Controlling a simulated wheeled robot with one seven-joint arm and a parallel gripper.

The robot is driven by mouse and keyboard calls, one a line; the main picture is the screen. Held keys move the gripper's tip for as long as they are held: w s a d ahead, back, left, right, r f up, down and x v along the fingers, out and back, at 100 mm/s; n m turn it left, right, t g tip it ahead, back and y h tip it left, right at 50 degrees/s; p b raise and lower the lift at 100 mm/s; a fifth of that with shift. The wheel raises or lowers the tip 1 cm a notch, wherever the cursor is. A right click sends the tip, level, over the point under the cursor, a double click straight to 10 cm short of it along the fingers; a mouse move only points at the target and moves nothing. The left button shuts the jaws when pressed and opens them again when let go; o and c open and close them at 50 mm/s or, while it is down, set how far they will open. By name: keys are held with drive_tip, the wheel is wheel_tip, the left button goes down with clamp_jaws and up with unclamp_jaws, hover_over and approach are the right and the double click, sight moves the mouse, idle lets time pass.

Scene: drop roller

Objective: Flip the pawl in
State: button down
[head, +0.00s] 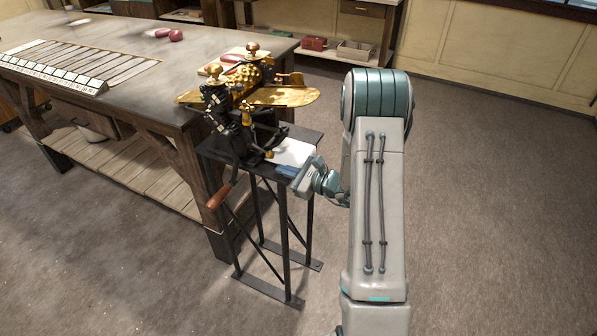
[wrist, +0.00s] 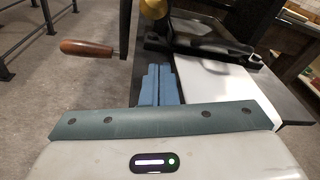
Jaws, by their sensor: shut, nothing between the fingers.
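The drop roller (head: 262,96), a brass and black machine, stands on a dark metal stand (head: 285,225). Its crank has a wooden handle (head: 220,195) hanging at the lower left, also seen in the wrist view (wrist: 88,48). I cannot make out for certain which part is the pawl. A small brass knob (head: 268,154) shows low on the machine's front; a rounded brass part (wrist: 153,8) is at the top of the wrist view. My gripper (head: 298,181) is at the stand's front edge, beside the white sheet. Its blue fingers (wrist: 157,84) are shut and empty, apart from the crank handle.
A white sheet (head: 293,152) lies on the stand top under the machine, at the right of the fingers in the wrist view (wrist: 215,90). A wooden workbench (head: 150,88) is close behind on the left. Open floor (head: 480,200) lies at the right.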

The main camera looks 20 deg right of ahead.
drive_tip(key=shift+w+a+r+p, duration=0.25)
drive_tip(key=shift+w+a, duration=0.2)
drive_tip(key=shift+w+a+r+p, duration=0.2)
drive_tip(key=shift+w+a+p, duration=0.05)
drive_tip(key=shift+w+a, duration=0.2)
drive_tip(key=shift+s+a+r+p, duration=0.1)
drive_tip(key=shift+s+r+p, duration=0.2)
drive_tip(key=shift+r, duration=0.35)
drive_tip(key=shift+s+r+p, duration=0.15)
drive_tip(key=shift+s+r, duration=0.2)
drive_tip(key=shift+r, duration=0.3)
